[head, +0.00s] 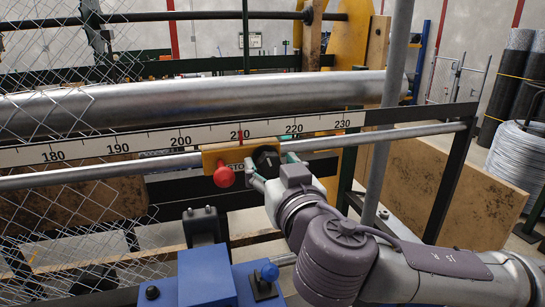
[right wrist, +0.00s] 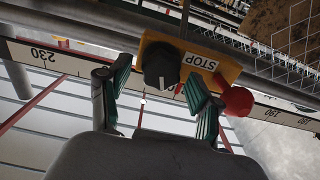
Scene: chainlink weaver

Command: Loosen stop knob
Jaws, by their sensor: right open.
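The yellow stop block (head: 210,160) sits on the rail below the ruler scale, with a red pointer (head: 240,134) between the 210 and 220 marks. A black knob (head: 265,157) is on its right part and a red ball knob (head: 224,175) is on its left. My right gripper (head: 268,166) is open at the black knob. In the right wrist view the black knob (right wrist: 161,65) shows ahead, between and beyond the two green-padded fingers (right wrist: 157,86); I cannot tell whether they touch it. The STOP label (right wrist: 200,62) is beside it. My left gripper is not in view.
A long metal roller (head: 200,100) runs behind the ruler (head: 120,146). Chain-link mesh (head: 60,215) hangs at the left. A grey upright pole (head: 388,120) stands close to my right arm. A blue machine part (head: 206,278) is at the bottom. Wire coils (head: 518,160) stand at the far right.

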